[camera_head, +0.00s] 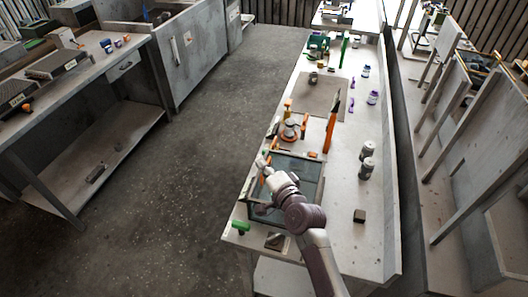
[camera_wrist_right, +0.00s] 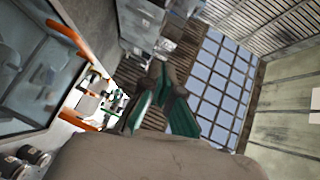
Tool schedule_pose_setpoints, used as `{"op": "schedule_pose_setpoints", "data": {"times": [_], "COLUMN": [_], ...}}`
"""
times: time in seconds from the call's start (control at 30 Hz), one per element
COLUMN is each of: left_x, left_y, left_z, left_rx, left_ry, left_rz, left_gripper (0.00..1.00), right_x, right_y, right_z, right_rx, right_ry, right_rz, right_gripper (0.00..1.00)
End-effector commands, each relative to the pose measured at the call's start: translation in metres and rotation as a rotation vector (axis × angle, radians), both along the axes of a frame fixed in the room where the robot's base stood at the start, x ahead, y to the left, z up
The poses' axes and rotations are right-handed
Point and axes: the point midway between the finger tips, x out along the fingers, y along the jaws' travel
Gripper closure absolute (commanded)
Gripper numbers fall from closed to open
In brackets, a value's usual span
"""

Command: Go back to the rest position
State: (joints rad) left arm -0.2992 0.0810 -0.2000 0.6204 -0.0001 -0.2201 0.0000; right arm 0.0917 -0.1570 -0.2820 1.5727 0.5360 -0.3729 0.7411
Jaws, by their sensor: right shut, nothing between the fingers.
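My right gripper (camera_head: 263,164) is at the end of the arm that comes in from the bottom, over the left edge of a dark framed tray (camera_head: 310,172) on the long grey workbench (camera_head: 378,225). In the right wrist view the gripper's two fingers with green pads (camera_wrist_right: 160,80) come together at the tips, with nothing held between them. How far the gripper is above the tray is hard to tell. My left gripper is not in view.
Near the tray are an orange-based part (camera_head: 290,131), two grey jars (camera_head: 367,158), a small dark block (camera_head: 359,216) and a green item (camera_head: 241,226). An orange-handled tool (camera_head: 331,130) is further back. The floor (camera_head: 190,190) left of the bench is clear.

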Motion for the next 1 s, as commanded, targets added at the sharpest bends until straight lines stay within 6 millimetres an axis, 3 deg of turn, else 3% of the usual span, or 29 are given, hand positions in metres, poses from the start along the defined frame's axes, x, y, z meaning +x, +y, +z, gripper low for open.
{"op": "schedule_pose_setpoints", "data": {"times": [0.23,0.33,0.47,0.6,0.8,1.0], "left_x": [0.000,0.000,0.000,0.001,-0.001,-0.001], "left_y": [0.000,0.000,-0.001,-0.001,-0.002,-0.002], "left_z": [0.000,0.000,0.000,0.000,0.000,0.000], "left_rx": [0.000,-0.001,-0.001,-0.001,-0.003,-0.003], "left_ry": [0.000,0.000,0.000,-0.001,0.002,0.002], "left_rz": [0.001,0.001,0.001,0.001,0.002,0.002], "left_gripper": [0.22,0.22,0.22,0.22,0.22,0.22], "right_x": [-0.007,-0.029,-0.089,-0.164,-0.233,-0.283], "right_y": [-0.003,-0.017,-0.058,-0.110,-0.160,-0.195], "right_z": [-0.002,-0.018,-0.053,-0.079,-0.086,-0.082], "right_rx": [-0.024,-0.146,-0.456,-0.796,-1.060,-1.221], "right_ry": [0.006,0.028,0.095,0.194,0.303,0.394], "right_rz": [0.006,0.044,0.154,0.302,0.449,0.559], "right_gripper": [1.00,1.00,1.00,1.00,1.00,1.00]}}
